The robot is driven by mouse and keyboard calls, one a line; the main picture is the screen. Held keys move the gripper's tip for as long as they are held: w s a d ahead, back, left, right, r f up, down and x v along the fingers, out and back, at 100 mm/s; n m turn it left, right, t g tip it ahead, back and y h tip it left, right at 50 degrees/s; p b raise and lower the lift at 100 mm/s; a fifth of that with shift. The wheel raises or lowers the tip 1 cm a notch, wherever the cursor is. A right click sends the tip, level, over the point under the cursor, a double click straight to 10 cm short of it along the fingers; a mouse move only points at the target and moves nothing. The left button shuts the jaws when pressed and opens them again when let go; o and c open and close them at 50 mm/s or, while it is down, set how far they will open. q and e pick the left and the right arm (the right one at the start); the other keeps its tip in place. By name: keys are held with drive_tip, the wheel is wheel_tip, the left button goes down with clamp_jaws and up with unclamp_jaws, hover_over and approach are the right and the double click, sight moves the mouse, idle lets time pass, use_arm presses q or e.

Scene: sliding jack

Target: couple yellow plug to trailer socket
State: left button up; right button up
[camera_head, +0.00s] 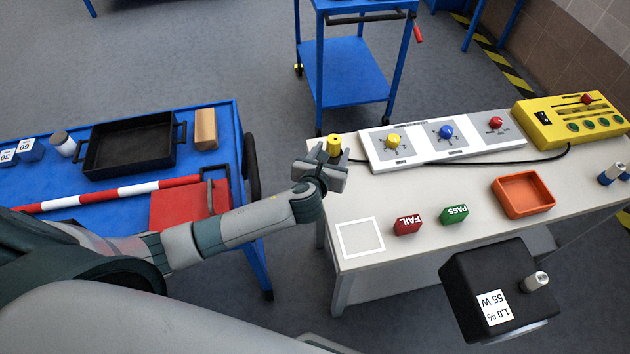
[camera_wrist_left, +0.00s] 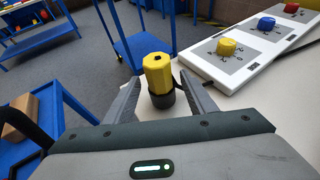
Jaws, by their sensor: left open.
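The yellow plug (camera_head: 334,143), with a dark lower part, stands upright at the far left corner of the light bench. It also shows in the left wrist view (camera_wrist_left: 158,72). My left gripper (camera_head: 322,170) is open at the plug; in the left wrist view its fingers (camera_wrist_left: 160,84) stand on either side of it, with no clear grip. A white panel (camera_head: 425,156) carries a yellow, a blue and a red round fitting. I cannot tell which part is the trailer socket. My right gripper is out of view.
Red FAIL (camera_head: 407,225) and green PASS (camera_head: 454,214) blocks, an orange tray (camera_head: 523,194) and a black box (camera_head: 490,285) lie nearer. A blue cart (camera_head: 225,135) is left.

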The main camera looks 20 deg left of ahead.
use_arm(q)
drive_tip(key=b+v, duration=0.1)
drive_tip(key=v, duration=1.6)
drive_tip(key=shift+s, duration=0.25)
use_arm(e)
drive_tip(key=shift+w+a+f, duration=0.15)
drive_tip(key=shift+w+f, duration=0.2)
